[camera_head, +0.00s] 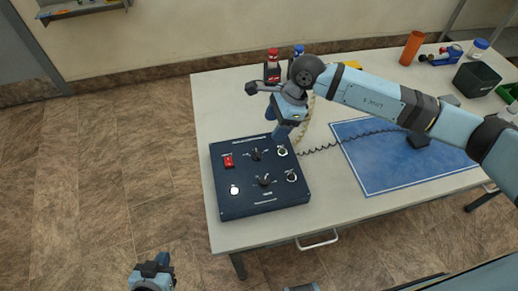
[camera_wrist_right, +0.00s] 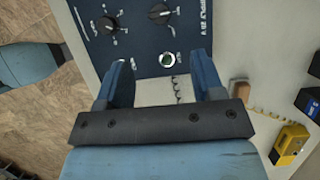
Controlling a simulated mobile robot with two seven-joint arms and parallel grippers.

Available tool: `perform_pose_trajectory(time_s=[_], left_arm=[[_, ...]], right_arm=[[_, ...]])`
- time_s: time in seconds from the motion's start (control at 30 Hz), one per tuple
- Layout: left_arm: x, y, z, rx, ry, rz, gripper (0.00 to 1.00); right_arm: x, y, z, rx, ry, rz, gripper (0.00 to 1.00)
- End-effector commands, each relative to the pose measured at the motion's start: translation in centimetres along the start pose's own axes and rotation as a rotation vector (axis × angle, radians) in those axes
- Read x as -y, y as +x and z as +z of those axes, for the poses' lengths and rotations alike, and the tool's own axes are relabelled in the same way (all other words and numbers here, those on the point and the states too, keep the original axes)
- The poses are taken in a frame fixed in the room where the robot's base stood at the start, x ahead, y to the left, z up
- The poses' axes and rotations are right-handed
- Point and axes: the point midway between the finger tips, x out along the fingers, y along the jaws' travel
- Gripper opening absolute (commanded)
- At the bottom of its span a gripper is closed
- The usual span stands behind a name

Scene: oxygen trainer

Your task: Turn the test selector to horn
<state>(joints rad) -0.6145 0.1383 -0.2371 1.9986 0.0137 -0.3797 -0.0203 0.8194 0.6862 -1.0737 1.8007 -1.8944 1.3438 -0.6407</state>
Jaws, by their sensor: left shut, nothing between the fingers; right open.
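The dark blue trainer box (camera_head: 240,209) lies on the table's near left part. Its face has an upper black knob (camera_head: 257,154), a lower black knob (camera_head: 265,180), a red switch (camera_head: 228,161), a white round button (camera_head: 234,190) and two round fittings at the right. The labels are too small to tell which knob is the test selector. My right gripper (camera_head: 281,134) points down over the box's far right edge, open and empty. In the right wrist view two knobs (camera_wrist_right: 107,25) (camera_wrist_right: 160,13) show beyond its fingers. My left gripper (camera_head: 160,259) is shut and empty, off the table.
A coiled black cord (camera_head: 318,149) runs right from the box across a blue mat (camera_head: 385,174). A red bottle (camera_head: 272,66) and a blue-capped bottle (camera_head: 298,52) stand behind my right arm. A yellow item (camera_wrist_right: 289,140) shows in the wrist view. Bare table surrounds the box.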

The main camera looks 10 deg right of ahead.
Motion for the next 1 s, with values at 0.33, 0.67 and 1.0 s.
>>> perform_pose_trajectory(time_s=[0.33,0.67,1.0], left_arm=[[0.2,-0.4,-0.4,0.006,0.003,-0.003,0.0],[0.2,-0.6,-0.6,0.006,0.003,-0.003,0.0],[0.2,-0.6,-0.8,0.001,0.002,-0.003,0.0]], right_arm=[[-0.1,7.5,0.2,0.003,0.003,0.005,0.62],[-0.1,11.1,0.1,0.004,0.002,0.003,0.62],[-0.1,11.4,0.1,0.004,0.002,0.002,0.55]])
